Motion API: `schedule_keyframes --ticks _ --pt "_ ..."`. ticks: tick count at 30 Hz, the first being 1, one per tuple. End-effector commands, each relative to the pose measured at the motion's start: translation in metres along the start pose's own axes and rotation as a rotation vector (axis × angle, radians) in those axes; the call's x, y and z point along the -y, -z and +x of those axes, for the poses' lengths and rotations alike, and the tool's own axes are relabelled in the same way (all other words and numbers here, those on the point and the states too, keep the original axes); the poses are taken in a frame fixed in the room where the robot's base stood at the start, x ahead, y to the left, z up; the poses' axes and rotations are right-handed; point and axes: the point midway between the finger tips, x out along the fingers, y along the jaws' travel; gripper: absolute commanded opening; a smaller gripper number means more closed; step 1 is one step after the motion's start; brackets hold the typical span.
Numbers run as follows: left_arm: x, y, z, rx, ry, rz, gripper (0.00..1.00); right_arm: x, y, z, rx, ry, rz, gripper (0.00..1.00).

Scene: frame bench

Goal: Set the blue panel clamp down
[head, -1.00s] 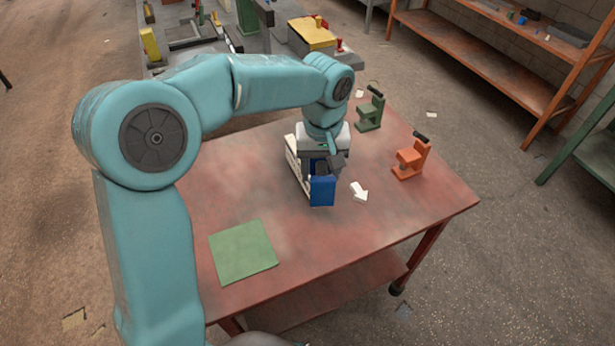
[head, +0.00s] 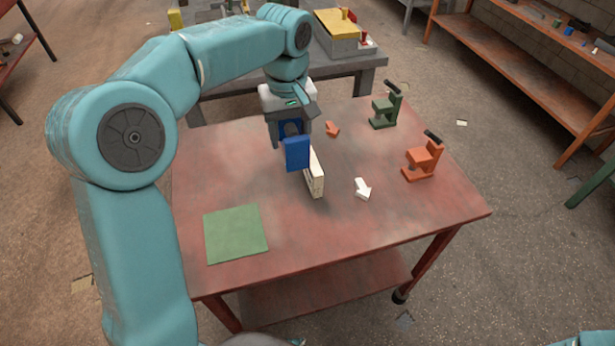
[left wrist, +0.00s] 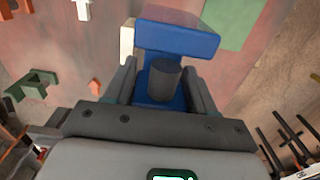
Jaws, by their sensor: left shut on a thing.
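The blue panel clamp (head: 297,154) is held in my left gripper (head: 288,132), above the red table and just left of a cream upright panel (head: 315,175). In the left wrist view the blue clamp (left wrist: 178,38) fills the space between the two fingers of my left gripper (left wrist: 162,88), with a dark round knob (left wrist: 164,80) on it. The cream panel (left wrist: 127,40) shows beside it there. A green square mat (head: 236,234) lies bare on the table at the front left. My right gripper is not in view.
A green clamp (head: 385,108) and an orange clamp (head: 424,160) stand on the right of the red table (head: 330,245). A white arrow (head: 362,188) and an orange arrow (head: 332,129) lie on the tabletop. The front middle is clear. A grey bench stands behind.

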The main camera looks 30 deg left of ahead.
Motion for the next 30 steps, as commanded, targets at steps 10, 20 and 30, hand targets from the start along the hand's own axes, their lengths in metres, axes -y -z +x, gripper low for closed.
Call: schedule_keyframes --ticks 10,20,30 --pt "0.001 -0.001 0.101 0.004 0.004 0.003 0.02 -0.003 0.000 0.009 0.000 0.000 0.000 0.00" --pt "-0.001 -0.002 0.149 0.001 0.001 0.001 0.02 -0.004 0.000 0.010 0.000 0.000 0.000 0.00" --pt "-0.001 -0.002 0.189 0.000 0.000 0.000 0.02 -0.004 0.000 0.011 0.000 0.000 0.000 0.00"
